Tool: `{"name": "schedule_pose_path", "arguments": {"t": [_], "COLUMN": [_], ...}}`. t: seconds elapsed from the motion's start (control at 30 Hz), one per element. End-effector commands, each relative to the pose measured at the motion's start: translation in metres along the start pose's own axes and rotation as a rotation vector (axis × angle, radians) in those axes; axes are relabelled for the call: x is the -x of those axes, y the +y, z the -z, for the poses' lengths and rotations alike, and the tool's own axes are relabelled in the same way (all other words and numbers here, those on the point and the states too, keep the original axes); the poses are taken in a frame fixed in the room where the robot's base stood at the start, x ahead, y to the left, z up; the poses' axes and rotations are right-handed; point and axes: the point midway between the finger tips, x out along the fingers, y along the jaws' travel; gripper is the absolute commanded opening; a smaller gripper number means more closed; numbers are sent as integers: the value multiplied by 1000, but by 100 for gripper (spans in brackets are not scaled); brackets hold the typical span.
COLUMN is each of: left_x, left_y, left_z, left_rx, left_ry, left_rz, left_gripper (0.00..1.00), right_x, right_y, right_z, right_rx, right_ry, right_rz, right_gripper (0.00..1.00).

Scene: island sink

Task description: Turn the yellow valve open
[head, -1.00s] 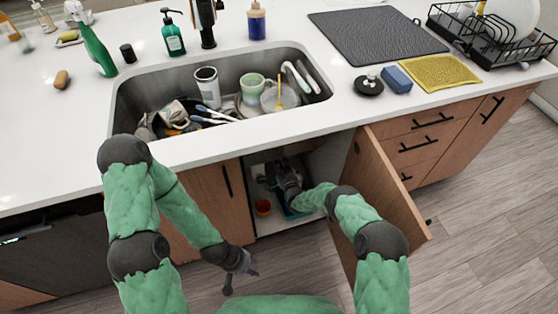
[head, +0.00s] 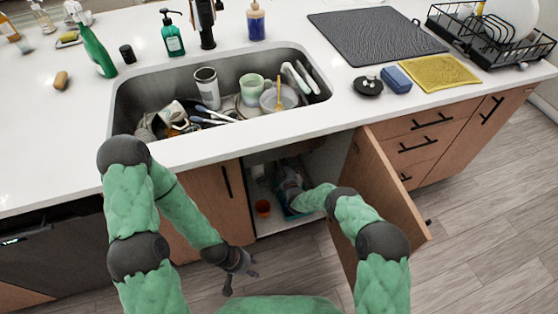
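No yellow valve shows in the head view; the inside of the open cabinet (head: 275,222) under the sink is dark and partly hidden by my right arm. My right gripper (head: 284,172) is inside that cabinet, dark and too small to tell whether it is open or shut. My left gripper (head: 240,277) hangs outside, low in front of the closed cabinet door left of the opening. Its fingers are spread apart with nothing between them.
The open cabinet door (head: 385,195) stands to the right of my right arm. A small orange-red pot (head: 263,208) sits on the cabinet floor. Above, the sink (head: 130,105) holds dishes. The wooden floor (head: 480,230) at the right is clear.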

Motion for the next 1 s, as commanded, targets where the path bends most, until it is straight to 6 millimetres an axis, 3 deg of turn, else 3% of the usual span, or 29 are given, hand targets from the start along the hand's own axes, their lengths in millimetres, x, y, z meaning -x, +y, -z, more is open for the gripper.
{"name": "schedule_pose_path", "arguments": {"t": [0.3, 0.33, 0.4, 0.77, 1.0], "left_x": [0, 0, 0, 0, 0], "left_y": [0, 0, 0, 0, 0], "left_z": [0, 0, 0, 0, 0], "left_rx": [0, 0, 0, 0, 0], "left_ry": [0, 0, 0, 0, 0], "left_rz": [0, 0, 0, 0, 0], "left_gripper": [40, 40, 40, 40, 40], "right_x": [1, 1, 1, 2, 27], "right_y": [0, 0, 0, 0, 1], "right_z": [-2, -2, -2, -1, -1], "right_rx": [2, 2, 1, 1, 0], "right_ry": [-4, -4, -4, -1, -4], "right_rz": [0, 0, 0, 0, -1], "right_gripper": [0, 29, 48, 48, 48]}}
